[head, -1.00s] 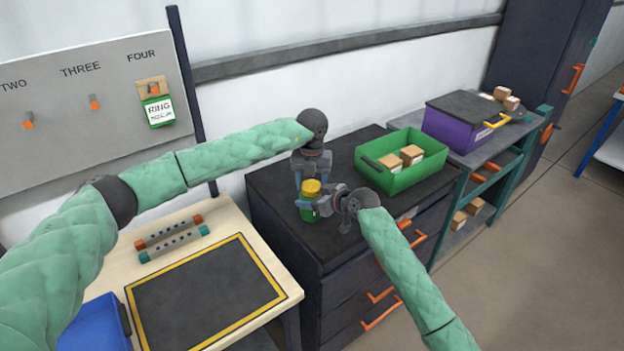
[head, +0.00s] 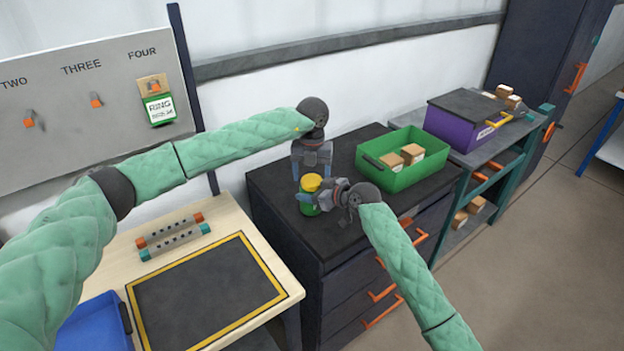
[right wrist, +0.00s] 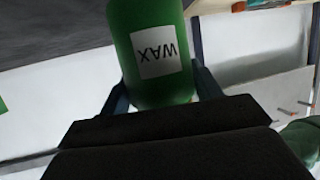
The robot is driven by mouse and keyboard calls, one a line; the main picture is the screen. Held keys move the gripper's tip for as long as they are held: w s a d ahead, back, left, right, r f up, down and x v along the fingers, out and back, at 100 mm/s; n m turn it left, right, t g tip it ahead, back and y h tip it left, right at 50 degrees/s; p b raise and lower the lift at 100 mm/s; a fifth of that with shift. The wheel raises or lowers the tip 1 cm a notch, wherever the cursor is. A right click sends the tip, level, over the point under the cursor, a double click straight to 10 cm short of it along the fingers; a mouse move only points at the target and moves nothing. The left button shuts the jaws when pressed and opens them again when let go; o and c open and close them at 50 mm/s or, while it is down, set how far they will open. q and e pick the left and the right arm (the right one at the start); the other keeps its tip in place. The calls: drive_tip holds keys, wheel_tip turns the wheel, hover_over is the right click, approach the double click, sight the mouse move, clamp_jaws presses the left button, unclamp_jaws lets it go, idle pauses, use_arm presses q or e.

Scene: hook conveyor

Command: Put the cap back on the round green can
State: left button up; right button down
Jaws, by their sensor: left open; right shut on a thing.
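The round green can (head: 306,208) stands upright at the near left of the dark drawer cabinet's top. The yellow cap (head: 311,183) sits on top of the can; I cannot tell whether it is fully seated. My right gripper (head: 317,198) is shut on the can's side. In the right wrist view the can (right wrist: 180,85) shows between the fingers, with a white WAX label; its cap is out of that view. My left gripper (head: 312,172) is open and empty, pointing down just behind and above the cap.
A green bin (head: 405,178) with small boxes stands right of the can on the cabinet top (head: 275,183). A purple box (head: 455,133) is beyond it. At left is a wooden table with a yellow-edged dark mat (head: 205,295) and two rods (head: 170,232).

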use_arm(q)
drive_tip(key=r, duration=0.1)
drive_tip(key=d+r, duration=0.1)
drive_tip(key=shift+s+r, duration=0.25)
drive_tip(key=shift+r, duration=0.1)
drive_tip(key=shift+w+a+f, duration=0.1)
drive_tip(key=shift+c, duration=0.4)
drive_tip(key=shift+w+r, duration=0.15)
drive_tip(key=shift+r, duration=0.1)
drive_tip(key=shift+t, duration=0.3)
drive_tip(key=r, duration=0.1)
drive_tip(key=w+r, duration=0.1)
drive_tip(key=a+r, duration=0.1)
drive_tip(key=shift+w+r, duration=0.2)
drive_tip(key=shift+r, duration=0.15)
drive_tip(key=shift+s+f+n, duration=0.1)
drive_tip(key=shift+s+n, duration=0.15)
drive_tip(key=shift+n, duration=0.95)
drive_tip(key=n, duration=0.3)
drive_tip(key=s+f+n, duration=0.1)
drive_tip(key=shift+d+f+n, duration=0.1)
drive_tip(key=shift+d+n, duration=0.05)
drive_tip(key=shift+n, duration=0.25)
drive_tip(key=n, duration=0.3)
drive_tip(key=shift+d+n, duration=0.25)
drive_tip(key=shift+n, duration=1.15)
